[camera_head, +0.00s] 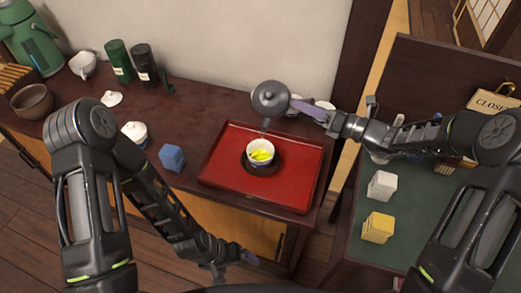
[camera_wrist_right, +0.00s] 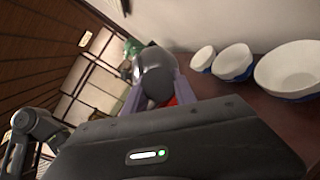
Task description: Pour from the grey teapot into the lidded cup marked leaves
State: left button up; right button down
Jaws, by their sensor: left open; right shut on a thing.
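The grey teapot (camera_head: 270,97) is held above the red tray, its spout pointing down towards an open white cup (camera_head: 260,147). The teapot also shows in the right wrist view (camera_wrist_right: 153,72). My right gripper (camera_head: 302,106) is shut on its handle side; the purple fingers flank it. The cup stands upright on a dark saucer (camera_head: 249,168) and shows yellow-green inside. I cannot make out a stream or a leaf marking. A lidded cup (camera_head: 134,132) stands on the counter at left, its marking unreadable. My left gripper (camera_head: 234,264) is open and empty, low in front of the counter.
The red tray (camera_head: 302,178) has free room around the saucer. A blue block (camera_head: 172,157) stands left of it. A loose white lid (camera_head: 111,98), canisters (camera_head: 118,60) and a brown bowl (camera_head: 32,101) are further left. White bowls (camera_wrist_right: 290,70) stand near the teapot.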

jog(key=shift+s+r+n+b, duration=0.15)
jog(key=shift+r+n+b, duration=0.15)
jog(key=shift+b, duration=0.25)
dwell(0.7)
jog(key=shift+m, duration=0.9)
jog(key=r+p, duration=0.2)
jog(key=p, duration=0.1)
jog(key=w+r+p, duration=0.1)
jog(key=r+p, duration=0.1)
jog(key=p, duration=0.1)
jog(key=w+r+p, duration=0.1)
jog(key=r+p, duration=0.1)
jog(key=p, duration=0.1)
jog(key=shift+w+d+r+p, duration=0.15)
jog(key=shift+d+r+p, duration=0.1)
jog(key=shift+r+p, duration=0.15)
jog(key=shift+f, duration=0.1)
jog(key=shift+w+f, duration=0.15)
jog(key=shift+f, duration=0.2)
jog(key=w+m+p, duration=0.1)
jog(key=p, duration=0.1)
jog(key=w+m+g+p, duration=0.1)
jog(key=p, duration=0.1)
jog(key=shift+w+d+r+m+g+h+p, duration=0.2)
jog(key=shift+w+d+m+g+h+p, duration=0.1)
jog(key=shift+d+m+h+p, duration=0.1)
